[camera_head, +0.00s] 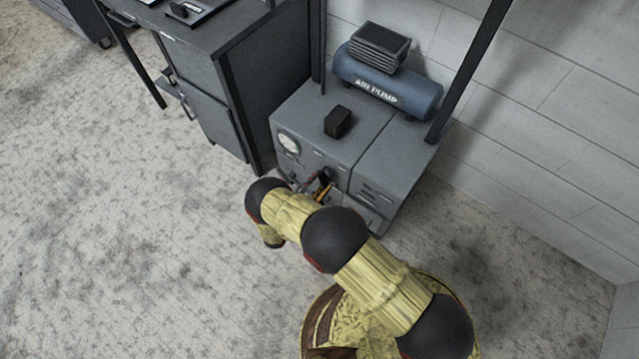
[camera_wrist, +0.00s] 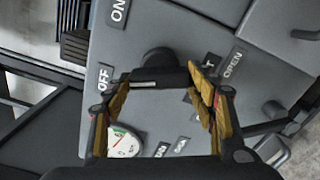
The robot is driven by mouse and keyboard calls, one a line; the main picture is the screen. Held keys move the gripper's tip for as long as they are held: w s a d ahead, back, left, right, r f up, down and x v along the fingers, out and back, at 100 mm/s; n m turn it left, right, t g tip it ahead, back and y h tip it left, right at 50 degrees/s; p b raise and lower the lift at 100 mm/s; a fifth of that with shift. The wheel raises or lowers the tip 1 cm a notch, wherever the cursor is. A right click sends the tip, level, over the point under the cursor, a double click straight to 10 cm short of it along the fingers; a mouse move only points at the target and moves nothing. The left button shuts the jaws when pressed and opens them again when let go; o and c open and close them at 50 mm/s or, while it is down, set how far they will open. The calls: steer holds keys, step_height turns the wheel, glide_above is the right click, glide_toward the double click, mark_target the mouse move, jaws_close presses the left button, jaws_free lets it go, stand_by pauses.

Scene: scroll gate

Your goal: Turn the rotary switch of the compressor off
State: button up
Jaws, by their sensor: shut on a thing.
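The compressor is a grey cabinet (camera_head: 330,150) with a blue tank marked "AIR PUMP" (camera_head: 385,92) on top. In the wrist view its grey front panel (camera_wrist: 195,30) carries an ON label (camera_wrist: 118,12) and an OFF label (camera_wrist: 104,77). The black rotary switch (camera_wrist: 158,62) sits near these labels, with a light mark on its bar. My gripper (camera_wrist: 155,79) has its yellow-padded fingers at both ends of the bar, shut on it. In the head view my gripper (camera_head: 322,187) is at the cabinet front, and my arm partly hides that front; the switch cannot be made out there.
A round gauge (camera_wrist: 123,142) is on the panel, and an OPEN label (camera_wrist: 232,63) is beyond the right finger. A small black box (camera_head: 338,121) is on the cabinet top. A dark workbench (camera_head: 215,60) stands left, a white wall right. The floor at left is clear.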

steer(key=shift+f+n, duration=0.1)
steer(key=shift+n, duration=1)
steer(key=o, duration=1.2)
steer(key=shift+c, duration=0.2)
steer(key=shift+s+a, duration=0.1)
steer(key=v, duration=1.1)
steer(key=shift+s+a, duration=0.3)
steer(key=shift+n, duration=0.4)
